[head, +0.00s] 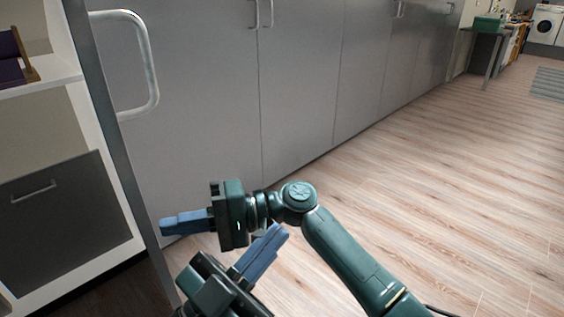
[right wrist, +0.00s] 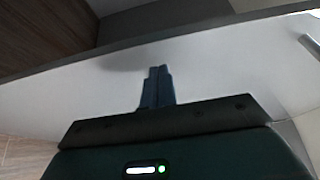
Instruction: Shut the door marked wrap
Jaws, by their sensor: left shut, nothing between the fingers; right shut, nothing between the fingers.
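A grey door (head: 107,128) stands open at the left of the head view, seen nearly edge-on, with a large metal loop handle (head: 151,70) on its right side. No marking is readable on it. My right gripper (head: 168,226) is shut and empty, its fingers pointing left at the door's lower part; whether they touch cannot be told. In the right wrist view its fingertips (right wrist: 158,72) lie against a pale panel (right wrist: 90,88) with a grey edge. My left gripper (head: 276,238) is shut and empty, lower and to the right, over the floor.
A white shelf (head: 50,74) with purple items and a grey drawer front (head: 60,215) are left of the door. A row of tall grey cabinets (head: 300,80) runs to the back right. The wood floor (head: 450,190) at right is clear.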

